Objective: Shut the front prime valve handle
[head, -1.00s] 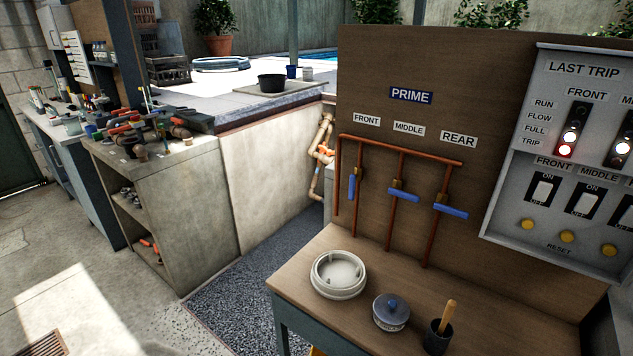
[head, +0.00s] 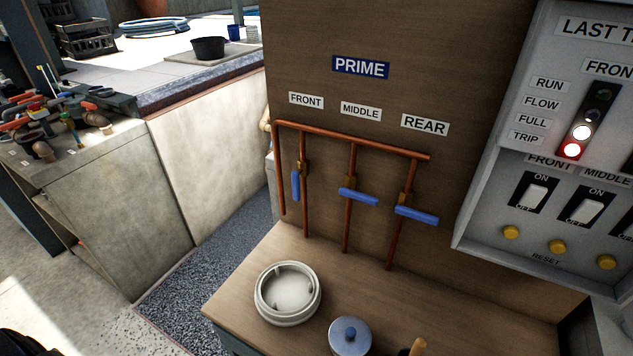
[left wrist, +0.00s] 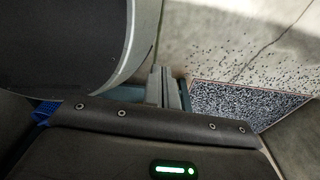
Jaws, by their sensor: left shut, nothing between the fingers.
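The front prime valve handle (head: 296,186) is a blue lever under the FRONT label (head: 306,101) on the brown board. It stands upright, in line with its copper pipe. The middle handle (head: 358,197) and the rear handle (head: 416,215) are blue too and lie crosswise over their pipes. My left gripper (left wrist: 165,86) shows in the left wrist view with its fingers together and empty. It is over the floor, apart from the handles, which are not in that view. My right gripper is in neither view.
A wooden bench (head: 245,262) juts out below the valves. A grey switch panel (head: 470,232) stands out at the right. Space before the front valve looks clear.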

